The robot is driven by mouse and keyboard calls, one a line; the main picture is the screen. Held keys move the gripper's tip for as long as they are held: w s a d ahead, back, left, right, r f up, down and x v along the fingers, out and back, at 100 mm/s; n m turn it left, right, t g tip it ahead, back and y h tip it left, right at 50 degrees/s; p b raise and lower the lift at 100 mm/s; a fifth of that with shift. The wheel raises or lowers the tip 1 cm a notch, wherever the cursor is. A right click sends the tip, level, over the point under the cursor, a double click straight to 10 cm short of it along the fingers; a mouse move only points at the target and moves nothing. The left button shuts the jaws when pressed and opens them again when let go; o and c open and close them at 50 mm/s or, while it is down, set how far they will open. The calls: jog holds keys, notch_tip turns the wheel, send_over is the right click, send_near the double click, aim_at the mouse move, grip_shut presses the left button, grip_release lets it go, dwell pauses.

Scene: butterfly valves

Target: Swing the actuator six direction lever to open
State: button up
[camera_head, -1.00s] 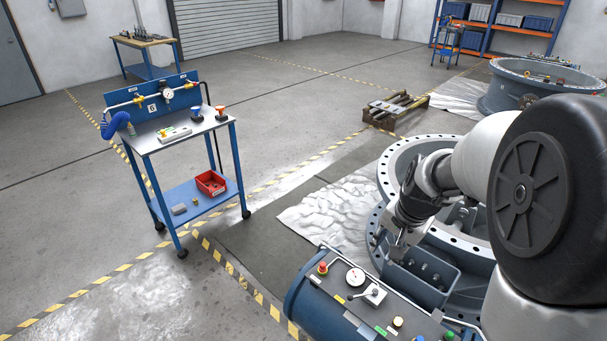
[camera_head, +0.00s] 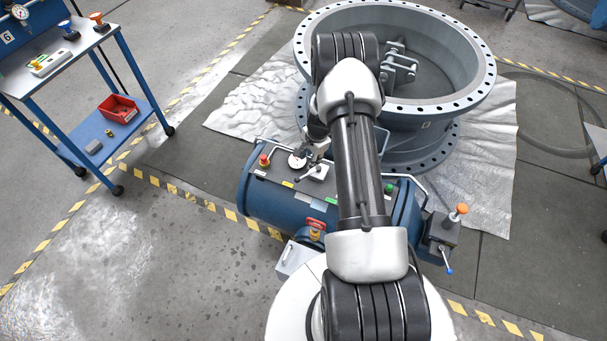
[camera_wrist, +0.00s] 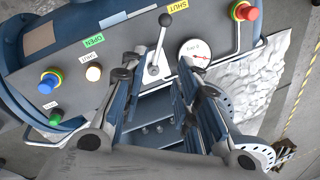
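The blue cylindrical actuator (camera_head: 262,205) has a dark control panel on top; I cannot read a number on it. Its lever (camera_wrist: 161,42) has a black ball knob and a pale base, and points toward the yellow SHUT label (camera_wrist: 178,5). The green OPEN label (camera_wrist: 93,40) is on the other side. The lever also shows in the head view (camera_head: 308,175). My gripper (camera_wrist: 158,68) is open, its fingers to either side of the lever's base in the wrist view. I cannot tell how far above the panel they are. The head view shows my gripper (camera_head: 318,153) partly hidden.
A gauge (camera_wrist: 195,52) and a red button (camera_wrist: 247,12) sit right of the lever; blue (camera_wrist: 46,85), white (camera_wrist: 93,73) and green (camera_wrist: 55,117) buttons sit left. A large flanged valve body (camera_head: 470,90) stands behind. A blue workbench (camera_head: 75,50) stands left, with clear floor between.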

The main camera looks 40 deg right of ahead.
aim_at(305, 176)
jog(key=w+f+b, duration=0.1)
jog(key=f, duration=0.3)
jog(key=w+f+b, duration=0.1)
jog(key=f, duration=0.4)
jog(key=f+b, duration=0.1)
jog(key=f, duration=0.3)
jog(key=shift+w+f+b, duration=0.35)
jog(key=shift+w+b, duration=0.05)
grip_shut()
